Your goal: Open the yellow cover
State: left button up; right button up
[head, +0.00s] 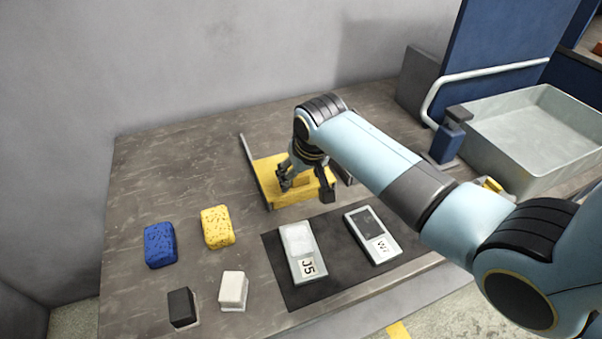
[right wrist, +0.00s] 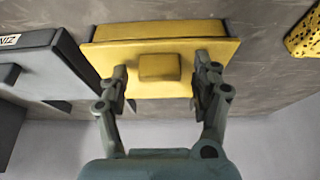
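The yellow cover (head: 270,196) sits at the back middle of the table in the head view, partly hidden by my right arm. In the right wrist view the yellow cover (right wrist: 160,50) shows with a block-like yellow knob (right wrist: 160,67) on its face. My right gripper (head: 307,190) is at the cover; its fingers (right wrist: 162,78) are spread, one on each side of the knob, with gaps between them and it. Whether the fingertips touch the cover I cannot tell. The cover looks shut. My left gripper is in neither view.
A thin grey rail (head: 252,168) stands left of the cover. In front lie a blue sponge (head: 160,245), a yellow sponge (head: 216,227), a black block (head: 182,307), a white block (head: 233,291) and a dark mat (head: 335,278) with two labelled devices. A grey tray (head: 490,180) is at right.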

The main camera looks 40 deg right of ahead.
aim_at(285, 157)
jog(key=c, duration=0.4)
grip_shut()
jog(key=shift+w, duration=0.3)
jog(key=w+b, duration=0.1)
jog(key=w, duration=0.2)
jog(key=w+d+b, duration=0.1)
jog(key=w, duration=0.2)
jog(key=w+d+b, duration=0.1)
jog(key=w+b, duration=0.1)
jog(key=w, duration=0.1)
jog(key=shift+d+f, duration=0.15)
jog(key=shift+f, duration=0.05)
jog(key=shift+w+d+r, duration=0.1)
jog(key=shift+w+r, duration=0.05)
jog(key=shift+w, duration=0.2)
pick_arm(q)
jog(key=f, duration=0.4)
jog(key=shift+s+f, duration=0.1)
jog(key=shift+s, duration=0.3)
pick_arm(e)
jog(key=shift+o, duration=2.1)
grip_release()
